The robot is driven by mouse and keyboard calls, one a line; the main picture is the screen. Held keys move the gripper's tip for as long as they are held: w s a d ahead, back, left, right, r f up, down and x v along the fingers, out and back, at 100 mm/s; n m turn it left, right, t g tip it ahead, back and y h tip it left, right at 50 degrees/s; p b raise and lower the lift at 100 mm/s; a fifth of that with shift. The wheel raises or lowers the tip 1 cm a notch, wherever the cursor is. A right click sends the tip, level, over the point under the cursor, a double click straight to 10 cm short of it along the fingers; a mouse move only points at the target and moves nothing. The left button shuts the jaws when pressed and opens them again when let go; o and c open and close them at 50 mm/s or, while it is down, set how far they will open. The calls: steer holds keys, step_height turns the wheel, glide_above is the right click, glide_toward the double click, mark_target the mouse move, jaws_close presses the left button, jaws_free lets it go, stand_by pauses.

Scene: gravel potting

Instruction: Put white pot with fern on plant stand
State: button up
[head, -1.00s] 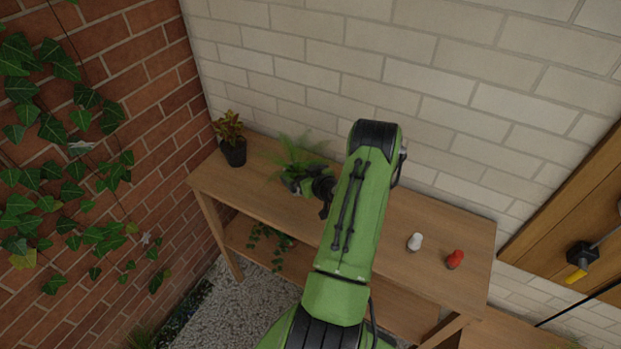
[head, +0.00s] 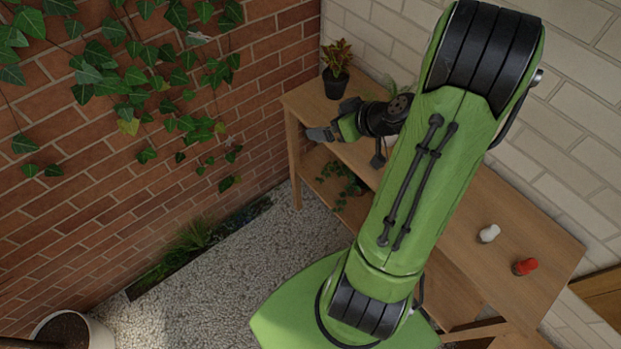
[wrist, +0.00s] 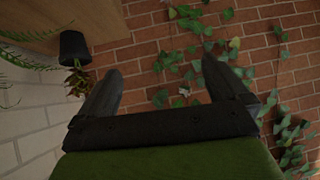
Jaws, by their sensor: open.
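Fern fronds (head: 400,88) show behind my arm in the head view; the arm hides their pot. Thin fronds (wrist: 22,50) also show at the left edge of the wrist view, again without the pot. My gripper (head: 333,121) is open and empty, near the front left part of the wooden table, left of the fern. In the wrist view my gripper (wrist: 162,70) has its two fingers spread wide, with only brick wall and ivy beyond them. I cannot identify a plant stand in either view.
The wooden table (head: 515,215) has a lower shelf with a trailing plant (head: 340,178). A dark pot with a reddish plant (head: 336,82) stands at its far left. A white item (head: 489,233) and a red item (head: 525,266) lie right. A soil-filled pot (head: 98,334) stands on open gravel (head: 235,270).

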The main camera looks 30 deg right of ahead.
steer(key=s+a+r+n+g, duration=0.1)
steer(key=s+a+r+g, duration=0.2)
steer(key=a, duration=0.4)
steer(key=s+a+r+g, duration=0.1)
steer(key=s+a+r, duration=0.2)
steer(key=a+r, duration=0.35)
steer(key=s+a+r+m+h, duration=0.1)
steer(key=s+a, duration=0.1)
steer(key=s, duration=0.3)
steer(key=s+a+r+m+h, duration=0.1)
steer(key=s+a, duration=0.1)
steer(key=s, duration=0.4)
steer(key=shift+a+r+m, duration=0.15)
steer(key=shift+r+m, duration=0.1)
steer(key=shift+m, duration=0.15)
